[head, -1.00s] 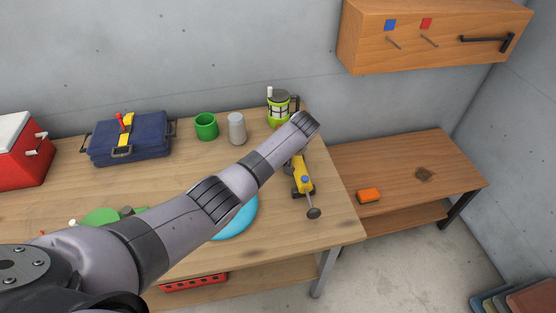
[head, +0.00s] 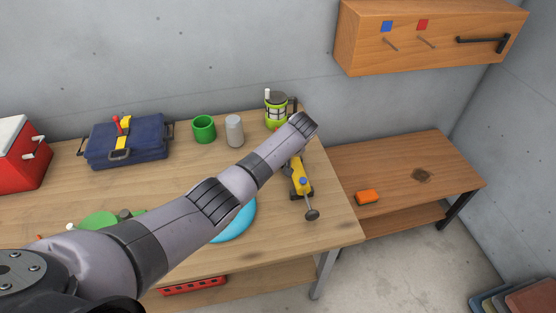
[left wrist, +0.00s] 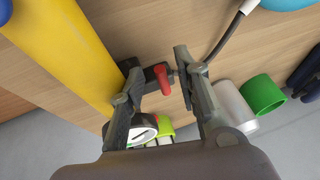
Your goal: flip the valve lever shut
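In the left wrist view, a red lever handle (left wrist: 163,79) stands out from a dark bracket beside a thick yellow body (left wrist: 66,50). My left gripper (left wrist: 158,62) is open, with its two fingers on either side of the red handle. I cannot tell whether either finger touches it. In the head view the yellow body (head: 299,174) lies near the right end of the workbench, with a grey round-ended piece at its near end. My right gripper is not in view.
On the workbench (head: 290,235) are a blue toolbox (head: 128,142), a green cup (head: 204,128), a grey cylinder (head: 234,130), a lime lantern (head: 276,110) and a blue disc (head: 238,222). A lower table (head: 400,165) with an orange block (head: 367,197) stands right.

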